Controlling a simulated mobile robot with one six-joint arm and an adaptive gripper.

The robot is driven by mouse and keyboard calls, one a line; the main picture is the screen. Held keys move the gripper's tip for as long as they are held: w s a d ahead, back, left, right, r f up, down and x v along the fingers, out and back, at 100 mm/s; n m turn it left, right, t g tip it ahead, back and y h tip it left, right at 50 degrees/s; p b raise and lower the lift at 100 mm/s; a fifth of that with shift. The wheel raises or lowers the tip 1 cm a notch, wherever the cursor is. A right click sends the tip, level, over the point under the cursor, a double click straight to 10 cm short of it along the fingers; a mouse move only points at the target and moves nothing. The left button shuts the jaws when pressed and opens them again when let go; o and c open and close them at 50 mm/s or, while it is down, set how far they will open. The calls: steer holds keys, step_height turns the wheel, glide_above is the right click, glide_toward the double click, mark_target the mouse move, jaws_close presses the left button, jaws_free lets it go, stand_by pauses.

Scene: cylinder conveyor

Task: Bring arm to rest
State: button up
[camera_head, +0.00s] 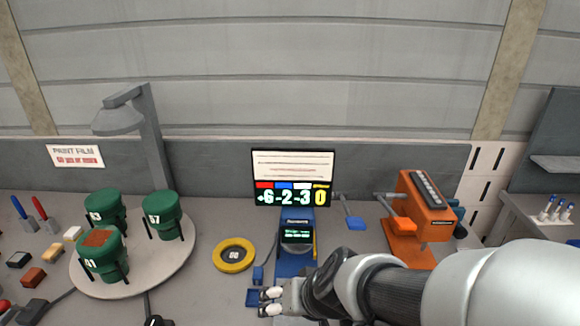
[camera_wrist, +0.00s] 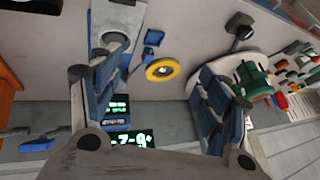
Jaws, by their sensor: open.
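My arm (camera_head: 350,283) reaches in from the lower right in the head view, over the front of the table. My gripper (camera_head: 270,300) is at its left end, near a small blue block and the blue stand. In the wrist view my gripper (camera_wrist: 160,58) shows two widely spread blue-padded fingers with nothing between them. Beyond the fingers lie the table, a yellow ring (camera_wrist: 162,69) and small blue parts. The gripper's underside is hidden in the head view, so its height over the table is unclear.
Green cylinders (camera_head: 163,215) stand on a round white platter (camera_head: 180,262) at left. The yellow ring (camera_head: 234,268) lies left of my gripper. A digital display (camera_head: 292,178) stands behind the blue stand (camera_head: 296,262). An orange machine (camera_head: 425,205) is behind my arm at right.

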steer(key=s+d+r+h+b, duration=0.2)
steer(key=s+d+r, duration=0.4)
steer(key=s+d, duration=0.7)
steer(key=shift+s+d+r+m+g+h, duration=0.35)
steer(key=shift+d+h, duration=0.25)
steer(key=shift+h, duration=0.3)
